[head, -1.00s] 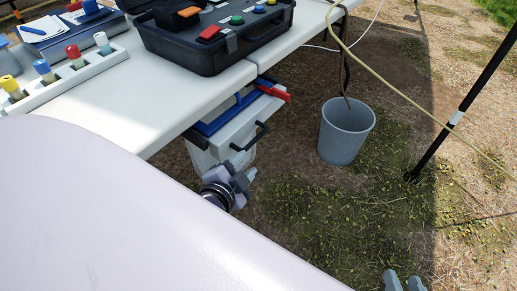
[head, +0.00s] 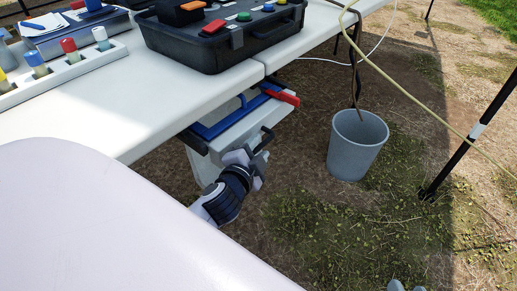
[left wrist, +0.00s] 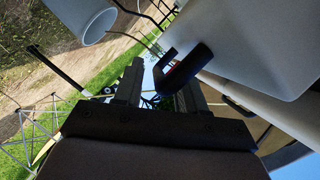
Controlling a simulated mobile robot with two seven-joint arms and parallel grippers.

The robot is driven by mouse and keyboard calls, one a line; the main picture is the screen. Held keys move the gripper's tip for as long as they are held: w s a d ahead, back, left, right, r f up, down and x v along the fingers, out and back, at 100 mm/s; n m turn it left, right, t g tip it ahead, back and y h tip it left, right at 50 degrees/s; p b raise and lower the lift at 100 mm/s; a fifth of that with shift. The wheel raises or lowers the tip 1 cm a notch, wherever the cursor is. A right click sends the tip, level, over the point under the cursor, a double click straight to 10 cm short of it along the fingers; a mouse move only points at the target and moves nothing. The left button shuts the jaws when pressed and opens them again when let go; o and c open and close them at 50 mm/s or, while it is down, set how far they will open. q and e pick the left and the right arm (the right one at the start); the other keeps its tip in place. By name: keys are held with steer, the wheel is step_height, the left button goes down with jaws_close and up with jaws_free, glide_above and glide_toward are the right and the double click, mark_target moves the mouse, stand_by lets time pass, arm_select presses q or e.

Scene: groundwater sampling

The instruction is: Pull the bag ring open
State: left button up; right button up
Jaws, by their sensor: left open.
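A white box (head: 230,135) with a blue rim hangs under the table and has a black handle (head: 268,139) on its front; this looks like the bag ring's pull-out part, but I cannot make out a ring. My left gripper (head: 257,164) is just below the handle in the head view. In the left wrist view, the fingers of my left gripper (left wrist: 158,88) are apart, with the handle (left wrist: 184,66) at the gap between them. I cannot tell whether they touch it. Two grey tips of my right gripper (head: 407,286) barely show at the bottom edge.
The white table (head: 150,100) carries a black case (head: 215,45) and a vial rack (head: 60,75) above the box. A grey bucket (head: 355,150) stands on the ground to the right. A black pole (head: 465,145) rises farther right. Ground between box and bucket is clear.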

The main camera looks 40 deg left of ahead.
arm_select(q)
steer(key=shift+w+a+f, duration=0.1)
steer(key=shift+w+a, duration=0.05)
steer(key=shift+w, duration=0.4)
arm_select(e)
steer(key=shift+a, duration=0.1)
arm_select(q)
jaws_close()
arm_select(e)
steer(key=shift+w, duration=0.1)
